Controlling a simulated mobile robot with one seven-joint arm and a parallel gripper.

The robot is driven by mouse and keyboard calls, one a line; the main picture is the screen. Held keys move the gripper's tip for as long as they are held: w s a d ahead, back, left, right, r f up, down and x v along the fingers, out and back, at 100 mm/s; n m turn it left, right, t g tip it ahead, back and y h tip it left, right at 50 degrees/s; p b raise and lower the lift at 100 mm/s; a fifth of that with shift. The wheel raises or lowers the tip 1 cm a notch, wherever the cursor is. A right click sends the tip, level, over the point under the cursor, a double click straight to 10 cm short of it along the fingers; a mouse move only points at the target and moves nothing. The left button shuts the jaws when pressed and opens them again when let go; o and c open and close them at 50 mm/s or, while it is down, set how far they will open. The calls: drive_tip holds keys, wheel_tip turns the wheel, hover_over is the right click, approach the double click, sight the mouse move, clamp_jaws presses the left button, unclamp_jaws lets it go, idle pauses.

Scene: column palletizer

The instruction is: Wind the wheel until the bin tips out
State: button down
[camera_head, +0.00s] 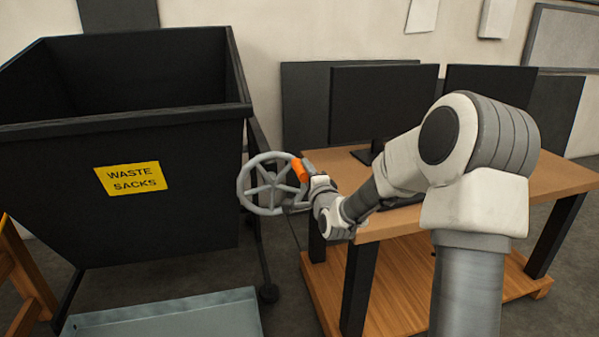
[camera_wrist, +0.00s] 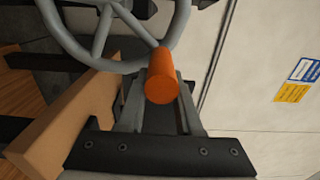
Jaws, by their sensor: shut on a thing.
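The grey spoked wheel (camera_head: 268,192) is mounted at the right side of the black bin (camera_head: 190,160). The bin bears a yellow "WASTE SACKS" label (camera_head: 133,178) and stands upright with its opening facing up. The wheel has an orange handle (camera_head: 300,171) at the right of its rim. My gripper (camera_head: 308,180) is at the wheel's right side, at the handle. In the wrist view the orange handle (camera_wrist: 162,80) sits between the two fingers (camera_wrist: 158,105), which are shut on it. The wheel rim (camera_wrist: 80,50) runs across the top of that view.
A grey-blue tray (camera_head: 165,318) lies on the floor in front of the bin. A wooden table (camera_head: 385,222) with two dark monitors (camera_head: 375,100) stands right of the wheel, close to my arm. A wooden frame (camera_head: 25,280) is at the left edge.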

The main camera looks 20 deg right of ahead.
drive_tip(key=d+f+b, duration=0.6)
drive_tip(key=f, duration=0.2)
drive_tip(key=shift+f, duration=0.2)
idle(0.9)
drive_tip(key=shift+d, duration=0.1)
drive_tip(key=shift+c, duration=2)
unclamp_jaws()
drive_tip(key=s+p, duration=0.1)
drive_tip(key=s, duration=1.1)
